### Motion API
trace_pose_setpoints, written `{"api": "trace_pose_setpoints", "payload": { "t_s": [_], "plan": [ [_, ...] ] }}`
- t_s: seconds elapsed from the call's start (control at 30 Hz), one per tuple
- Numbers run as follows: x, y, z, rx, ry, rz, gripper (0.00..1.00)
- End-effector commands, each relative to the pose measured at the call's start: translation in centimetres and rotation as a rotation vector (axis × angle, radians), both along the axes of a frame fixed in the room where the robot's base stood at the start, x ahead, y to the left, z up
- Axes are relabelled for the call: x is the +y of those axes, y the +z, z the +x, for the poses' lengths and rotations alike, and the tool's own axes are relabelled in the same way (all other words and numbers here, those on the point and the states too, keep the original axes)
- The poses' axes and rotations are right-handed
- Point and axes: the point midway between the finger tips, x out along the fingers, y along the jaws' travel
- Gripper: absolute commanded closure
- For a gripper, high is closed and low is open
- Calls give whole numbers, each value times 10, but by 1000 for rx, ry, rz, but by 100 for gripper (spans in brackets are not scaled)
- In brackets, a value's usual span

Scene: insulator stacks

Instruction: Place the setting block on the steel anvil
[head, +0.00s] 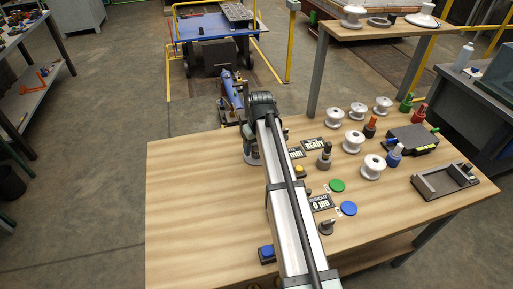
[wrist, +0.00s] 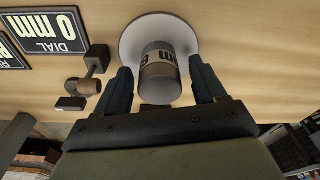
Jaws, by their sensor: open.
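In the wrist view, a grey cylinder with a pale band and dark lettering ending in "mm" (wrist: 160,76) stands between my fingers; it looks like the setting block. A pale round disc (wrist: 157,25) shows behind and around its end; it looks like the steel anvil. The block appears to rest on the disc, though the contact is hidden. My gripper (wrist: 160,88) is open, one finger on each side of the block, with small gaps visible. In the head view my arm hides most of this spot.
A sign reading "DIAL 0 mm" (wrist: 52,30) and a small dark bracketed part (wrist: 88,80) lie left of my gripper. In the head view, white insulators (head: 372,166), a green disc (head: 337,185), a blue disc (head: 348,208) and a dark tray (head: 440,190) occupy the right. The table's left side is clear.

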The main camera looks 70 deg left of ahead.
Motion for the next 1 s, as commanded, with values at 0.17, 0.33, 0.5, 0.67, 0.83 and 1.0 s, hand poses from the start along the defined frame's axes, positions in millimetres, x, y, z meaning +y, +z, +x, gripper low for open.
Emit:
{"api": "trace_pose_setpoints", "payload": {
  "t_s": [0.17,0.33,0.5,0.67,0.83,1.0],
  "plan": [
    [-3,30,1,0,0,2,30],
    [-7,62,2,0,0,3,30],
    [-10,88,3,0,0,2,30],
    [-12,103,3,0,0,1,30],
    [-13,110,3,0,0,0,30],
    [-13,110,3,0,0,0,30]
  ]
}}
